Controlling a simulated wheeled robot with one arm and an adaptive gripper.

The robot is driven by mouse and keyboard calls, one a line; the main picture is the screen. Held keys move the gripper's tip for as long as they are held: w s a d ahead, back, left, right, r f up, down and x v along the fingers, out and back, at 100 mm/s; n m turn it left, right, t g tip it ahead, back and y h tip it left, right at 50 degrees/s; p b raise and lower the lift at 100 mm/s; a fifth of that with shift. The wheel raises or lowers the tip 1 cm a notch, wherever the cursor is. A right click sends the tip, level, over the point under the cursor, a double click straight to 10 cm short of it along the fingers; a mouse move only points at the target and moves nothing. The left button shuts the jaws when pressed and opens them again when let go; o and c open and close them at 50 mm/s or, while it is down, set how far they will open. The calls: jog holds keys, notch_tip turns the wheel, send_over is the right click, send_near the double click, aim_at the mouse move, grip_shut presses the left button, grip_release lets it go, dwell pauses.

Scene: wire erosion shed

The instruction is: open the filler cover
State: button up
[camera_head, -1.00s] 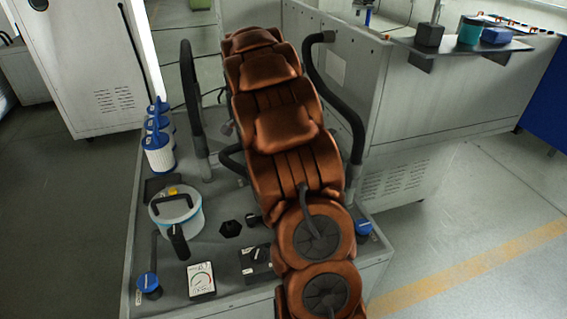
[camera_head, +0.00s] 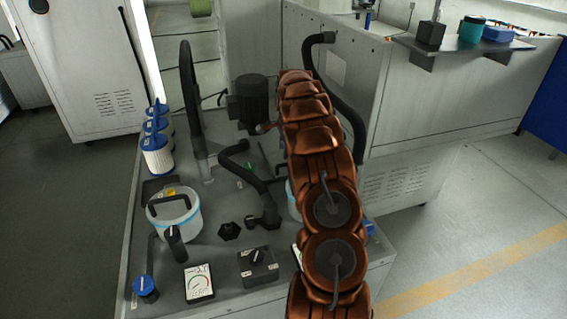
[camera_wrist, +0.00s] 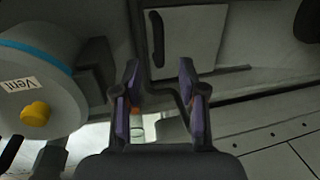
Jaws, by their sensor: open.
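In the wrist view my gripper (camera_wrist: 160,90) is open, its two purple-padded fingers apart with nothing held between them. Beyond the fingertips is a pale flat panel (camera_wrist: 193,38) with a dark bar handle (camera_wrist: 157,38) near its left edge. It may be the filler cover, but I cannot tell for sure. It looks closed. To its left is a round grey vessel (camera_wrist: 45,72) with a blue band, a "Vent" label and a yellow knob (camera_wrist: 36,113). In the head view my gripper is hidden behind my copper-coloured arm.
In the head view a white tub (camera_head: 180,222) with a blue band, a gauge (camera_head: 199,284) and blue-capped filters (camera_head: 157,155) stand on the grey bench. A black motor (camera_head: 251,100) and bent black hoses (camera_head: 246,165) crowd the area left of my arm.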

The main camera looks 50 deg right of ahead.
aim_at(284, 164)
jog(key=shift+w+d+f+p, duration=0.1)
jog(key=shift+w+f+p, duration=0.1)
jog(key=shift+f, duration=1)
jog(key=shift+w+d+f+p, duration=0.1)
jog(key=shift+w+f, duration=0.1)
jog(key=shift+f, duration=0.95)
jog(key=shift+w+d+f+p, duration=0.1)
jog(key=shift+w+f+p, duration=0.1)
jog(key=shift+f, duration=1)
grip_shut()
